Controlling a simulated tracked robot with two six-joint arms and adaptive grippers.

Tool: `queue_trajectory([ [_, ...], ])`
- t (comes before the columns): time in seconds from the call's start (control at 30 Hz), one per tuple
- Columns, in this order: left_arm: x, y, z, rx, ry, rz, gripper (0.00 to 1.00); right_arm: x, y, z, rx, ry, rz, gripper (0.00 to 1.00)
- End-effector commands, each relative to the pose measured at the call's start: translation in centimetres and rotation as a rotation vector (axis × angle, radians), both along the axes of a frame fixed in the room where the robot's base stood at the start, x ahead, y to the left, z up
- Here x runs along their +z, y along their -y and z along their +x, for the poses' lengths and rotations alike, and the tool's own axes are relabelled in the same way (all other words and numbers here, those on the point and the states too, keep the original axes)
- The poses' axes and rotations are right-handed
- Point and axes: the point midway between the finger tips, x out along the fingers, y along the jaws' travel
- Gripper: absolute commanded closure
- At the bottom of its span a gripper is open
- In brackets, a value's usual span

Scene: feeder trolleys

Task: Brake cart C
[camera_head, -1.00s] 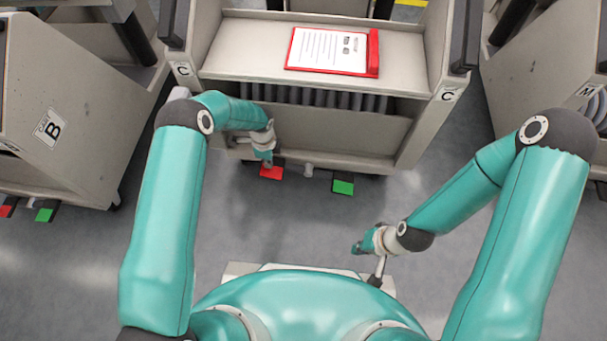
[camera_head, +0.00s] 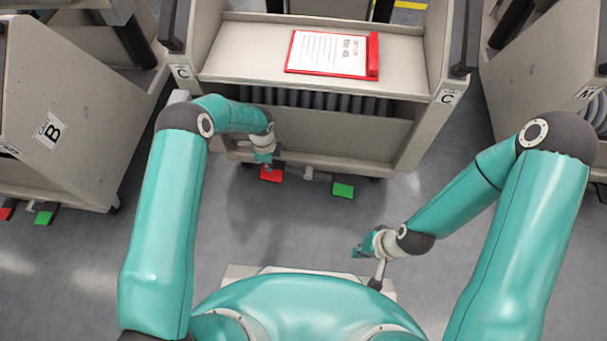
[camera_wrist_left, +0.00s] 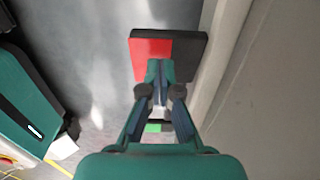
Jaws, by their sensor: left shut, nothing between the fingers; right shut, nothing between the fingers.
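Cart C (camera_head: 320,125) is the grey trolley in front of me, with a C label on each side. Low on its near side are a red pedal (camera_head: 271,174) and, to the right, a green pedal (camera_head: 343,190). My left gripper (camera_head: 265,163) is shut and empty at the far edge of the red pedal. In the left wrist view its fingertips (camera_wrist_left: 155,65) overlap the red pedal (camera_wrist_left: 150,47); I cannot tell whether they touch it. My right gripper (camera_head: 358,250) is shut and empty, over the floor nearer to me, clear of the cart.
A red clipboard (camera_head: 373,55) with a white sheet lies on cart C's top shelf. Cart B (camera_head: 75,110) stands to the left, with its own red and green pedals. Another cart (camera_head: 540,75) stands to the right. The floor (camera_head: 300,230) between me and cart C is clear.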

Motion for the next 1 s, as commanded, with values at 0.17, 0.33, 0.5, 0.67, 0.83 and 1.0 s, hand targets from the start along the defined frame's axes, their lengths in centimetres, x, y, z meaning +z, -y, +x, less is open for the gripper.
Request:
queue_trajectory([
  [0.17, 0.0, 0.0, 0.0, 0.000, 0.000, 0.000, 1.00, 0.0, 0.0, 0.0, 0.000, 0.000, 0.000, 1.00],
  [0.33, 0.0, 0.0, 0.0, 0.001, 0.000, 0.000, 1.00, 0.0, 0.0, 0.0, 0.000, 0.000, 0.000, 1.00],
  [0.5, -0.3, -0.1, 0.0, 0.001, 0.000, 0.000, 1.00, -0.3, 0.0, 0.0, 0.000, 0.000, 0.000, 1.00],
  [0.67, -0.9, -0.1, 0.0, 0.001, 0.000, 0.000, 1.00, -0.9, 0.0, 0.0, 0.000, 0.000, 0.000, 1.00],
  [0.83, -1.6, -0.1, 0.0, 0.002, 0.000, 0.000, 1.00, -1.5, 0.0, 0.0, 0.000, 0.000, 0.000, 1.00],
  [1.0, -2.3, -0.1, 0.0, 0.002, 0.000, 0.000, 1.00, -2.2, 0.0, 0.0, 0.000, 0.000, 0.000, 1.00],
])
